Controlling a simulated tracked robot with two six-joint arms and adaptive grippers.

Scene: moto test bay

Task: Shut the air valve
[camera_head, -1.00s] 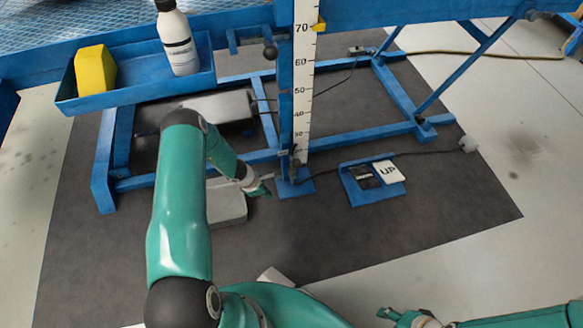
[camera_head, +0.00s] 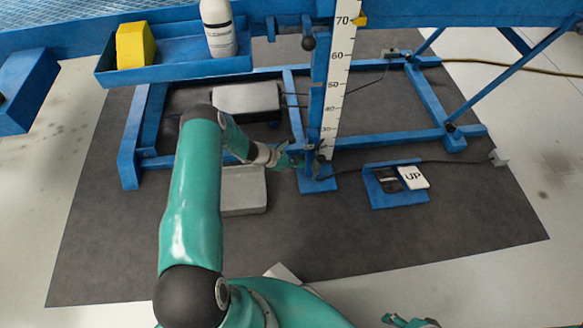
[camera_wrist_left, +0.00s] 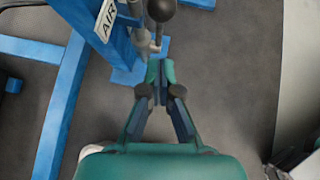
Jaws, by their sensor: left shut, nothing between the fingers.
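A white AIR label (camera_wrist_left: 106,18) is on the blue post in the left wrist view. Beside it are a grey pipe-like fitting, likely the air valve (camera_wrist_left: 141,38), and a black ball knob (camera_wrist_left: 161,10). The valve's lever position is not clear. My left gripper (camera_wrist_left: 160,68) is shut and empty, its tips just short of the fitting's lower end; contact cannot be told. In the head view the left gripper (camera_head: 299,164) is at the foot of the post, partly hiding that area. My right gripper (camera_head: 392,320) shows only partly at the bottom edge.
The blue post carries a white scale (camera_head: 337,75). A pedal with a white UP plate (camera_head: 413,177) lies right of its foot. A grey box (camera_head: 243,191) is on the floor to the left. A blue tray (camera_head: 187,66) holds a bottle (camera_head: 218,30) and yellow block (camera_head: 134,46).

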